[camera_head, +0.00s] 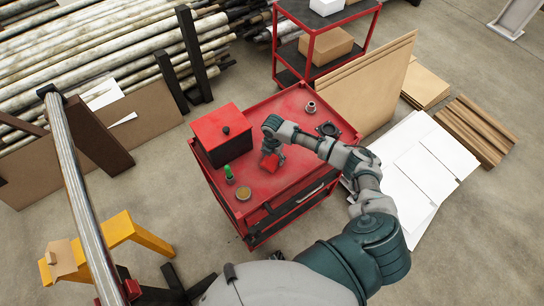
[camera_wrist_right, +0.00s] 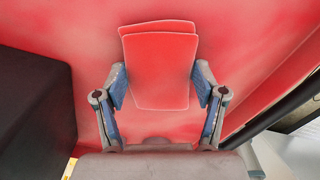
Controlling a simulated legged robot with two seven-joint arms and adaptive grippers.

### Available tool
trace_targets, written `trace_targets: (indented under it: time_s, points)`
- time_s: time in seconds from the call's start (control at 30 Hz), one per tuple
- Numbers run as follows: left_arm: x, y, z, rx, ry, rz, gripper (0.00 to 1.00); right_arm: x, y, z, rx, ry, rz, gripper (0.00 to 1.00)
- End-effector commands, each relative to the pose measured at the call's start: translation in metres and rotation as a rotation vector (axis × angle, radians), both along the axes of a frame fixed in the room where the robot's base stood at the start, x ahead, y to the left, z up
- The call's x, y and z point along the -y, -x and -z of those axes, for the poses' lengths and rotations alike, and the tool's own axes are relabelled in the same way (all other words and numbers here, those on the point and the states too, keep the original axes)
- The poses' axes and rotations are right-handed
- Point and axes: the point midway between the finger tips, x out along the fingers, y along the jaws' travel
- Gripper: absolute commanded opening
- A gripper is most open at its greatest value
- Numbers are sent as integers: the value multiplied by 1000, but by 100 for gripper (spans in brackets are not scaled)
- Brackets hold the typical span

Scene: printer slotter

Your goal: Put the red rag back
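The red rag (camera_wrist_right: 160,68) is a folded, flat red piece, seen in the right wrist view against the red top of the cart. It also shows in the head view (camera_head: 270,163), small and low-contrast, at the tips of my right gripper. My right gripper (camera_wrist_right: 160,82) has its fingers spread wide, one on each side of the rag. The pads are very close to the rag's edges; contact is unclear. In the head view my right gripper (camera_head: 273,150) points down over the cart top. My left gripper is not in view.
A green-topped item (camera_head: 229,173), a round tin (camera_head: 243,193) and a dark flange (camera_head: 328,129) are also on the cart. Cardboard sheets (camera_head: 364,84) lean behind it.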

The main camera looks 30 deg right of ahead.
Motion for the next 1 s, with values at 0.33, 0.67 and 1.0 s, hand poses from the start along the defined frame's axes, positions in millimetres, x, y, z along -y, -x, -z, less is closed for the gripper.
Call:
trace_targets:
  time_s: [0.33,0.67,1.0]
  points:
    - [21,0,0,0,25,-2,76,-2,0,-1,0,2,1,95]
    - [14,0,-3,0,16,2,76,-3,-1,-35,5,4,0,95]
    - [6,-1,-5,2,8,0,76,-1,-1,-105,3,1,1,95]
